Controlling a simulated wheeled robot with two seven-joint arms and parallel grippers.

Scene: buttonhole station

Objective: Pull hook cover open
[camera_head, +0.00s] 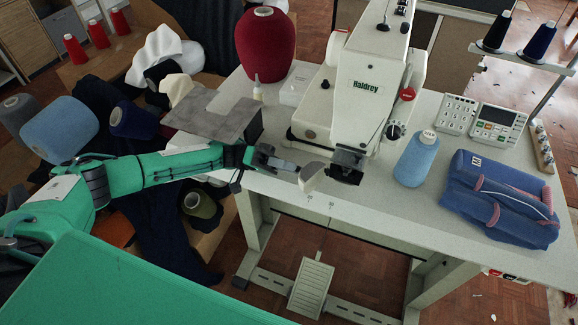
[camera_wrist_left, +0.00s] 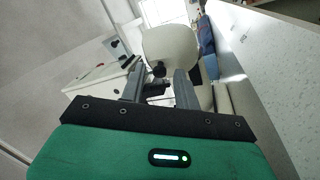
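The hook cover (camera_head: 311,176) is a small cream, rounded panel at the front end of the buttonhole machine's arm. It stands out to the left of the dark hook area (camera_head: 347,165), which is partly exposed. In the left wrist view the cover (camera_wrist_left: 182,45) faces me, with a small dark knob (camera_wrist_left: 158,70) on it. My left gripper (camera_head: 297,166) points at the cover from the left. In the wrist view its two fingers (camera_wrist_left: 160,88) are apart, with the knob between their tips; I cannot tell whether they touch it. My right gripper is not in view.
The white Haldrey machine (camera_head: 365,90) stands on a pale table (camera_head: 330,200). A large red cone (camera_head: 265,45) and a grey plate (camera_head: 213,115) are behind my left arm. The table front is clear.

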